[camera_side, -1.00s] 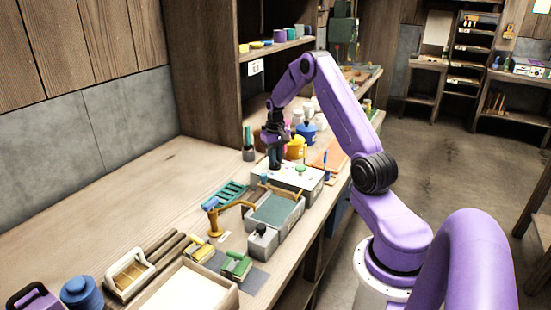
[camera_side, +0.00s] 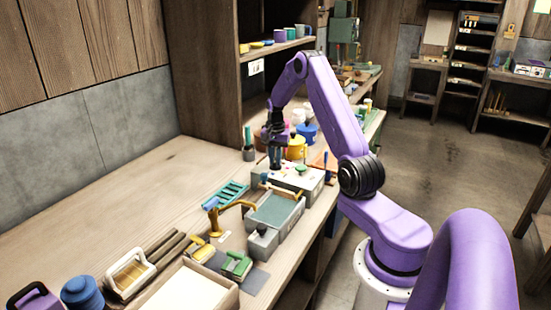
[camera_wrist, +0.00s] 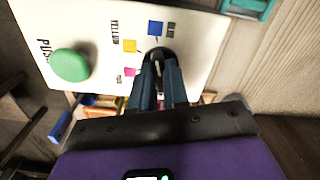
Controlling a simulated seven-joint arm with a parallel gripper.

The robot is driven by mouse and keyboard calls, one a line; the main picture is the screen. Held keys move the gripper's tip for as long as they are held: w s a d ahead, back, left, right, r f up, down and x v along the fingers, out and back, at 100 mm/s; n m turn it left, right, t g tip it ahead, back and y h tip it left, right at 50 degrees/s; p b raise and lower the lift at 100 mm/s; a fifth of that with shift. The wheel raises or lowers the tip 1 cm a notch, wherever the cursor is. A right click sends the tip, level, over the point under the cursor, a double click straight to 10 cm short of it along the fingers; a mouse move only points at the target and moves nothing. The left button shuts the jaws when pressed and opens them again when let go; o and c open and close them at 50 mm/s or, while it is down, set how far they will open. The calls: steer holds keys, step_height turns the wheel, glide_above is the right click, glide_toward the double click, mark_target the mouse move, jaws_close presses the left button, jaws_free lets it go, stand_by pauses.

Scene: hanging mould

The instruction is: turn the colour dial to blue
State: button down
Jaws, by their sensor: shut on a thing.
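The white control box (camera_side: 290,178) stands on the bench in the side view. Its white panel (camera_wrist: 85,20) fills the upper part of the wrist view, with blue (camera_wrist: 155,28), yellow (camera_wrist: 130,46) and pink (camera_wrist: 132,72) squares beside printed labels. The black colour dial (camera_wrist: 158,53) sits next to these squares. My gripper (camera_wrist: 160,68) is shut on the dial from above, and its fingers cover much of it. I cannot make out clearly which colour the dial points to. In the side view my gripper (camera_side: 276,165) reaches down to the left end of the box.
A green push button (camera_wrist: 69,65) is on the same panel. A grey tray (camera_side: 275,212) and an orange-brown crank (camera_side: 215,222) stand in front of the box. Yellow (camera_side: 296,148) and blue (camera_side: 307,132) pots stand behind it.

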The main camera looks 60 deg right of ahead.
steer(key=shift+m, duration=0.4)
steer(key=c, duration=1.1)
jaws_free()
step_height(320, 180, up, 18)
steer(key=shift+f, duration=0.25)
